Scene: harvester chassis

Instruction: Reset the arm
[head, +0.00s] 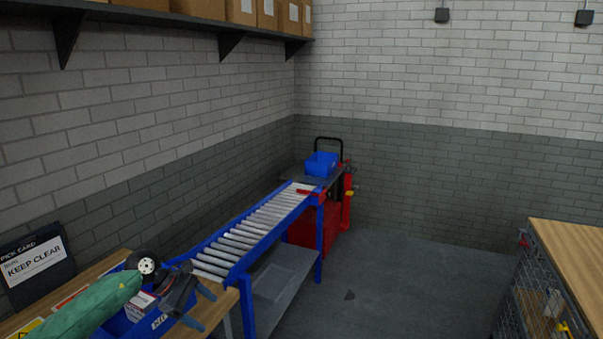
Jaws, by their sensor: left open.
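My left arm, in a green sleeve, comes in from the lower left of the head view. Its left gripper (207,312) is open, with two blue-tipped fingers apart and nothing seen between them. It is over the right end of a wooden bench (226,306), by a blue bin (115,325) with white lettering. A white box with red print (140,303) shows in the bin, partly hidden by my arm. My right gripper is not in view.
A roller conveyor (243,236) with a blue frame runs from the bench to a cart with a blue tray (321,164). A "KEEP CLEAR" sign (35,262) stands at left. A wood-topped wire cage (570,262) is at right. The floor between is mostly clear.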

